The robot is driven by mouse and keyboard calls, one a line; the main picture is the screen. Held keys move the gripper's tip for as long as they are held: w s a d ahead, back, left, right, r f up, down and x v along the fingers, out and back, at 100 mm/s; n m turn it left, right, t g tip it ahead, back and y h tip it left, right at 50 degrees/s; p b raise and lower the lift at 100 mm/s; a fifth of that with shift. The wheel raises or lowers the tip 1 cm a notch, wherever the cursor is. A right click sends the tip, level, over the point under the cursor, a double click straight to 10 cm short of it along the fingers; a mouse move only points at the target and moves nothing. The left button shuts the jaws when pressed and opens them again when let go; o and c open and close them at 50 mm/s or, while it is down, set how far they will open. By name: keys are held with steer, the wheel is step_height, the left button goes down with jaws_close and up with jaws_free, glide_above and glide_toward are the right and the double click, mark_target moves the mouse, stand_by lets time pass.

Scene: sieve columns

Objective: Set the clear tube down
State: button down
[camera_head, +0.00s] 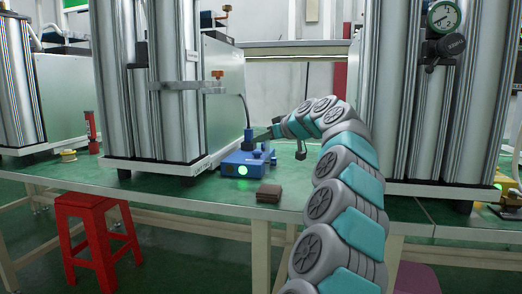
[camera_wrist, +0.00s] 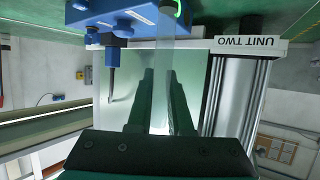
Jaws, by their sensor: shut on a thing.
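In the wrist view, my gripper (camera_wrist: 160,75) is shut on the clear tube (camera_wrist: 167,50), a pale see-through strip running up between the two dark fingers. The tube's far end reaches the blue device (camera_wrist: 118,20) near its round green light. I cannot tell whether the tube touches the device or only passes in front of it. In the head view, my gripper (camera_head: 265,134) is beside the upper part of the blue device (camera_head: 240,164), which stands on the green bench (camera_head: 215,197). The tube is not clear to make out there.
A brown block (camera_head: 269,193) lies near the bench's front edge. Tall silver column units (camera_head: 150,100) stand behind and left, and another (camera_head: 440,110) stands at right. A panel marked UNIT TWO (camera_wrist: 250,46) shows in the wrist view. A red stool (camera_head: 95,230) stands on the floor.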

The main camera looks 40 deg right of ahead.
steer(key=shift+f, duration=1.75)
steer(key=shift+f+b, duration=0.2)
steer(key=shift+b, duration=0.15)
steer(key=c, duration=0.8)
jaws_free()
steer(key=shift+c, duration=0.2)
steer(key=v, duration=0.7)
steer(key=shift+s+r, duration=0.2)
steer(key=shift+r, duration=0.05)
steer(key=shift+s, duration=0.1)
